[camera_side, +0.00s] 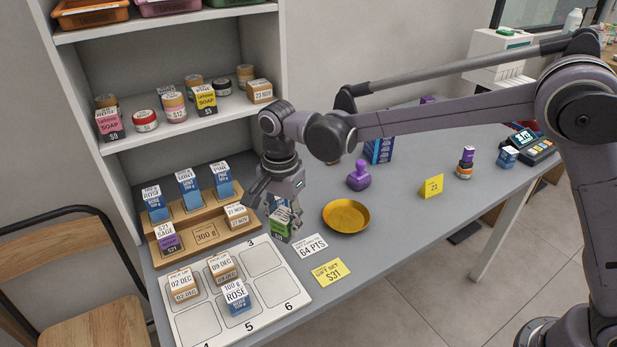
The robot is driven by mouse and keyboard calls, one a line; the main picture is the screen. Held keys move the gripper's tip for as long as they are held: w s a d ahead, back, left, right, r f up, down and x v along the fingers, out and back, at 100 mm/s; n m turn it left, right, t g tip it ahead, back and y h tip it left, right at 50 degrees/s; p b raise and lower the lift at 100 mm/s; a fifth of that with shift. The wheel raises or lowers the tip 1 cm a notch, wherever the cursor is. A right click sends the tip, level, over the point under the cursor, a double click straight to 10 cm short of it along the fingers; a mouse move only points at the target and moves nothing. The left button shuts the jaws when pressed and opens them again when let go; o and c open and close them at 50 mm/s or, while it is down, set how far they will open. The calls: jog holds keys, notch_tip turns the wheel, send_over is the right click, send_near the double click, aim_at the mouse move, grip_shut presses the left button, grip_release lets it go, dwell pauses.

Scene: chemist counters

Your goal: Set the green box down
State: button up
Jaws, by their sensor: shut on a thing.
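The green box (279,229) is small, with a pale top, and is partly hidden by the fingers. My gripper (283,210) points down and is shut on it. The box is low over the grey counter, between the stepped wooden stand and the brass dish (346,215). I cannot tell whether its underside touches the counter. The numbered white tray (264,262) lies just in front of it, at lower left.
The wooden stand (205,236) holds blue, purple and tan boxes. A "64 PTS" card (311,247) and a yellow card (330,272) lie close by. A purple stamp (359,177) stands behind the dish.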

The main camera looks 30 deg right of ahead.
jog(key=s+d+f+n, duration=0.2)
jog(key=s+d+n, duration=0.1)
jog(key=d, duration=0.5)
jog(key=s+d+f+n, duration=0.1)
jog(key=s+d+n, duration=0.2)
jog(key=d+n, duration=0.2)
jog(key=s+d+f+n, duration=0.2)
jog(key=s+d+n, duration=0.1)
jog(key=d, duration=0.8)
jog(key=shift+s+d+f+n, duration=0.2)
jog(key=shift+d+f+n, duration=0.15)
jog(key=shift+n, duration=0.45)
jog(key=w+d+r, duration=0.4)
jog(key=w+d, duration=0.3)
jog(key=d, duration=0.4)
jog(key=w+d+r, duration=0.3)
jog(key=w+d, duration=0.3)
jog(key=d, duration=0.6)
jog(key=w+a+f, duration=0.4)
jog(key=w+a, duration=0.1)
jog(key=w+a+f, duration=0.2)
jog(key=w+a, duration=0.1)
jog(key=shift+w+f, duration=0.15)
jog(key=shift+f, duration=2.25)
